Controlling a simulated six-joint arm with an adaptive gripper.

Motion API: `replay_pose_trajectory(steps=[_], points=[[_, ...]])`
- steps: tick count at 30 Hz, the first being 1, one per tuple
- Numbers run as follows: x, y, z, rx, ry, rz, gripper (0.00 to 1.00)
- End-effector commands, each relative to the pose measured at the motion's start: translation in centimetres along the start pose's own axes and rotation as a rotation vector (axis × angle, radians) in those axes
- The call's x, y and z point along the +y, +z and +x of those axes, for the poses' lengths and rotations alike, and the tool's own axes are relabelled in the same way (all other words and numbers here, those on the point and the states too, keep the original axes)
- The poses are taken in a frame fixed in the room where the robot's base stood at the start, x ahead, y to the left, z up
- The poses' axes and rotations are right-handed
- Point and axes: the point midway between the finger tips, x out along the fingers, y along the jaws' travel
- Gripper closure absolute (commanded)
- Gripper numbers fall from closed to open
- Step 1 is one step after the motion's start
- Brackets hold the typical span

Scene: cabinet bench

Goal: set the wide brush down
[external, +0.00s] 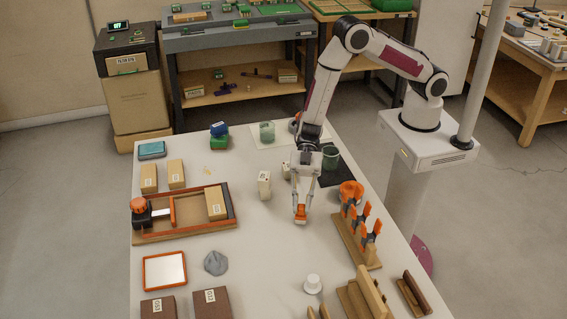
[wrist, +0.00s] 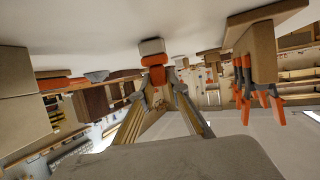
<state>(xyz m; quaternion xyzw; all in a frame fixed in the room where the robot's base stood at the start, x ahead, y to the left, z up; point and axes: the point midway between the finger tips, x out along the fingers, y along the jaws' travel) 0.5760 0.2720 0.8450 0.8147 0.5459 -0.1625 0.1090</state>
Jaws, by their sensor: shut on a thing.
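My gripper (external: 300,206) points down over the middle of the white table (external: 255,240). It is shut on the wide brush (external: 300,212), a small orange piece with a pale end facing down. In the wrist view, my gripper (wrist: 156,82) has both fingers closing in on the brush (wrist: 153,60). Its pale end faces the white table surface at the top of that picture. I cannot tell whether this end touches the table or hangs just above it.
A wooden rack with orange clamps (external: 345,232) stands close to the right. A small pale box (external: 264,185) is behind left. The table just left of the brush is clear.

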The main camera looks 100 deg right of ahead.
Motion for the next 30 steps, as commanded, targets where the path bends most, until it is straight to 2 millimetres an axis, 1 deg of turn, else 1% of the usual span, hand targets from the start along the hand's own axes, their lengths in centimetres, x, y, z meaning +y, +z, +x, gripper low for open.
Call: replay_pose_trajectory(steps=[4,5,6,7,22,26,30], points=[[0.0,0.3,0.1,0.0,0.0,0.001,1.0],[0.0,0.3,0.1,0.0,0.0,0.001,0.8],[0.0,0.2,0.1,0.0,0.0,0.0,0.7],[0.0,0.2,0.1,0.0,0.0,0.0,0.69],[0.0,-0.1,-0.1,0.0,0.0,-0.001,0.69],[0.1,-0.1,-1.0,0.0,0.002,0.0,0.69],[0.1,-0.1,-2.7,0.0,0.003,0.001,0.69]])
